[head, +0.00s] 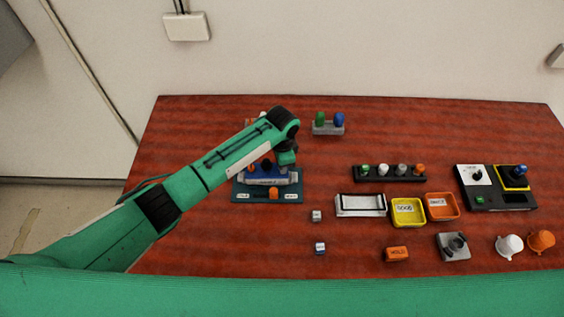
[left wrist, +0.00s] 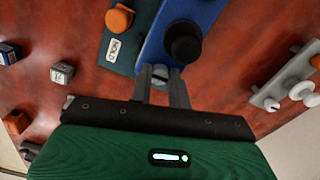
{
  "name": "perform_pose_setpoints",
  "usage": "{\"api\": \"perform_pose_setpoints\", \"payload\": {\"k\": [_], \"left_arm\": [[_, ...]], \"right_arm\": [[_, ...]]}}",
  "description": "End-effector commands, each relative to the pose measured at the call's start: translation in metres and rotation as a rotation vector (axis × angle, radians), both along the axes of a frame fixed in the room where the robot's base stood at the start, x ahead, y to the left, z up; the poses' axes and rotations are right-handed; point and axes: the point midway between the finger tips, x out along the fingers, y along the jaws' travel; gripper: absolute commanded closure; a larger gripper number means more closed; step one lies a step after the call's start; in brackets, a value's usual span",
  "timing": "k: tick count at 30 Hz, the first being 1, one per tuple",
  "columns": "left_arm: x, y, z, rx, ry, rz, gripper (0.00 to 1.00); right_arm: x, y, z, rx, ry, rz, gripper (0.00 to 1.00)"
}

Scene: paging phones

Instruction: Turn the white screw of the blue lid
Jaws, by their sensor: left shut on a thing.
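The blue lid (head: 262,171) lies on a dark teal base (head: 293,195) at the left of the table. In the left wrist view the blue lid (left wrist: 207,14) carries a black knob (left wrist: 185,42). The slotted head of the white screw (left wrist: 160,74), greyish here, shows at the lid's near end, between my left fingertips. My left gripper (left wrist: 160,71) is shut on this screw. In the head view my left gripper (head: 287,163) is over the lid's right end, where the arm hides the screw. My right gripper is in neither view.
An orange knob (left wrist: 120,18) sits on the base beside the lid. Two small cubes (head: 316,215) (head: 320,248) stand in front. A rack with green and blue pegs (head: 328,128) stands behind. Yellow (head: 421,219) and orange (head: 455,213) trays lie right.

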Motion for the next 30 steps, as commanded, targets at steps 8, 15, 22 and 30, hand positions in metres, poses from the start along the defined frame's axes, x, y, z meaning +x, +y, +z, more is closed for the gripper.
{"api": "perform_pose_setpoints", "payload": {"k": [8,15,22,30], "left_arm": [[0.0,0.0,0.0,0.0,0.0,-0.001,1.0],[0.0,0.0,0.0,0.0,0.0,-0.001,0.72],[0.001,0.0,0.007,-0.002,-0.002,-0.001,0.72],[0.001,0.0,0.058,-0.003,-0.005,-0.003,0.72]], "right_arm": [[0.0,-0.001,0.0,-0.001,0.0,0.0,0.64],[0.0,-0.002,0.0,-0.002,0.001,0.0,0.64],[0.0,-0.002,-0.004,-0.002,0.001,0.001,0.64],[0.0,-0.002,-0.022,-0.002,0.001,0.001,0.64]]}}
